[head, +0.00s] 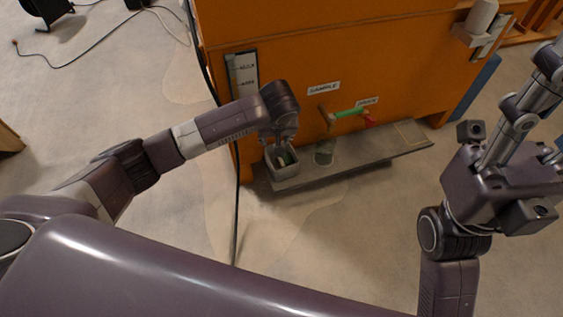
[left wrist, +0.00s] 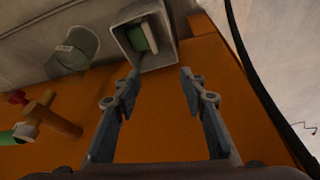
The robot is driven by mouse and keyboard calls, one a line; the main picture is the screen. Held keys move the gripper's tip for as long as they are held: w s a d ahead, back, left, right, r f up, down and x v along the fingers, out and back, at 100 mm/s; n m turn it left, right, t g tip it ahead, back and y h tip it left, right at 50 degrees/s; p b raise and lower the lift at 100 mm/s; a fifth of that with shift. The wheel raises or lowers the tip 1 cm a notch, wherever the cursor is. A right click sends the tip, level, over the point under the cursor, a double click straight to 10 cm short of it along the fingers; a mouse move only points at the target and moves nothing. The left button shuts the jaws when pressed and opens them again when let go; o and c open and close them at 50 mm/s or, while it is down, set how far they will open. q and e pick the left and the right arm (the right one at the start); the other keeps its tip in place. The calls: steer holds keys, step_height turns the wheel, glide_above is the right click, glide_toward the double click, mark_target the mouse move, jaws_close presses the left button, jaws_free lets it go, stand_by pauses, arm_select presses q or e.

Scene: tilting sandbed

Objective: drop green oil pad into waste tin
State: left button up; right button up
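The green pad (left wrist: 141,37) lies inside a square grey open-topped container (left wrist: 168,57). This container also shows in the head view (head: 285,173), at the left end of a grey shelf. A round grey can (left wrist: 75,50) with a pale label stands beside it; in the head view the can (head: 324,153) is to its right. I cannot tell which of the two is the waste tin. My left gripper (left wrist: 158,74) is open and empty, its fingertips near the container's rim. My right gripper (head: 522,105) points up at the right, its fingertips partly out of frame.
A grey shelf (head: 385,151) runs along the orange cabinet (head: 300,62). A green-handled valve (head: 348,112) with red and brown parts juts out above the shelf. A black cable (head: 237,205) hangs left of the container. The floor in front is clear.

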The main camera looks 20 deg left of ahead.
arm_select(q)
steer(key=v, duration=1.1)
steer(key=shift+s+r, duration=0.2)
steer(key=shift+r, duration=0.05)
